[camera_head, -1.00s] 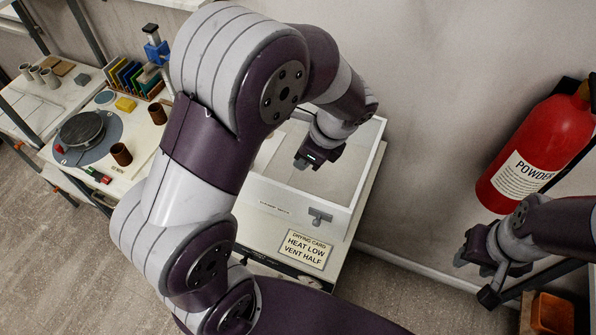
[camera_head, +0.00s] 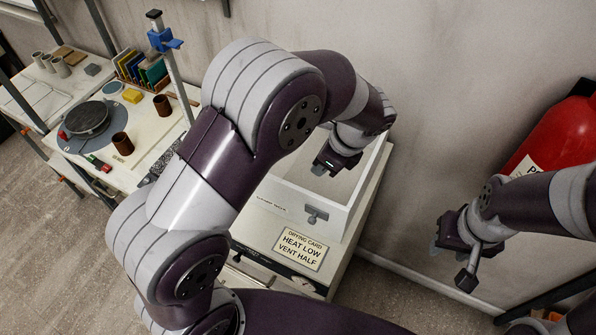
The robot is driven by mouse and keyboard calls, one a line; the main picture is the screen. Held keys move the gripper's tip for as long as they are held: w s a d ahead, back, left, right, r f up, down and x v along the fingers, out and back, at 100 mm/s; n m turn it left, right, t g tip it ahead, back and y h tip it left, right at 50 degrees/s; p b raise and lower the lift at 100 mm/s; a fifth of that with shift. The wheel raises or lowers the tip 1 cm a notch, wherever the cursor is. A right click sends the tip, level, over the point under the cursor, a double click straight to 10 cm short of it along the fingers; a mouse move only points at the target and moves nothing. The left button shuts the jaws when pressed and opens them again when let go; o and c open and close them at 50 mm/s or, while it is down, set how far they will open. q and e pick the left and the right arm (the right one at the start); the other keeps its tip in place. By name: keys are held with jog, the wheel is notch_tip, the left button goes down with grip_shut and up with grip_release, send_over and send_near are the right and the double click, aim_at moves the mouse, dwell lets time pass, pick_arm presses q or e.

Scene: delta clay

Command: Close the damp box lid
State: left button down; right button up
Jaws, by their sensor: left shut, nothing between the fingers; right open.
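The damp box is a pale, open-topped box (camera_head: 298,206) with a small grey latch on its front, standing on a white cabinet against the wall. Its far left part is hidden behind my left arm, and I cannot make out the lid clearly. My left gripper (camera_head: 322,170) is shut and empty, pointing down over the box opening near its back. I cannot tell if it touches anything. My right gripper (camera_head: 452,240) is open and empty, right of the cabinet and well apart from the box.
A red fire extinguisher (camera_head: 556,130) hangs on the right wall. At left, a bench holds a dark round wheel (camera_head: 86,117), brown cups (camera_head: 122,144) and a blue-clamped stand (camera_head: 164,40).

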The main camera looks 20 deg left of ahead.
aim_at(295, 170)
pick_arm(q)
jog(key=shift+w+a+f+p, duration=0.25)
jog(key=shift+a+f+p, duration=0.1)
jog(key=shift+f+p, duration=0.25)
jog(key=shift+w+a+f+p, duration=0.2)
jog(key=shift+a+f+p, duration=0.2)
jog(key=shift+f, duration=0.25)
jog(key=a, duration=0.2)
jog(key=a+p, duration=0.1)
jog(key=shift+w+a+f, duration=0.1)
jog(key=shift+w+a, duration=0.1)
jog(key=shift+a, duration=0.15)
jog(key=shift+w+d, duration=0.1)
jog(key=shift+d, duration=0.05)
jog(key=a, duration=0.2)
jog(key=a+p, duration=0.1)
jog(key=w+a, duration=0.1)
jog(key=a, duration=0.1)
jog(key=shift+a, duration=0.35)
jog(key=shift+d, duration=0.1)
